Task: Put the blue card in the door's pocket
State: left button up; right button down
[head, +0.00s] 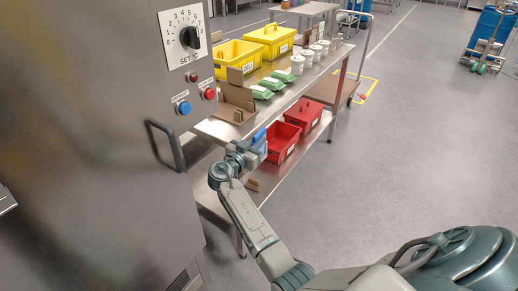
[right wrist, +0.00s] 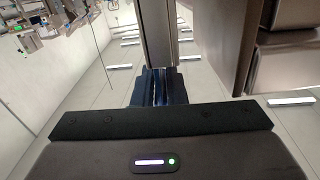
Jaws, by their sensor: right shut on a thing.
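My right gripper (head: 250,148) is shut on the blue card (head: 259,136), beside the steel cabinet and in front of the shelf cart. Only a small part of the card shows clear of the jaws. In the right wrist view the gripper (right wrist: 157,88) shows dark blue and narrow, and the card cannot be told apart from the fingers. The steel door (head: 80,150) with its dark handle (head: 166,146) stands to the left of the gripper. I cannot make out the pocket for certain; a metal piece (head: 6,201) shows at the left edge. My left gripper is not in view.
The cart's top shelf holds yellow bins (head: 270,38), green packs (head: 272,84), white cups (head: 298,64) and brown card stands (head: 236,99). Red bins (head: 284,139) stand on its lower shelf. A dial (head: 190,37) and buttons are on the cabinet.

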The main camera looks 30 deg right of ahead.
jog(key=shift+r, duration=1.05)
jog(key=shift+r+p, duration=0.55)
jog(key=shift+r, duration=2.75)
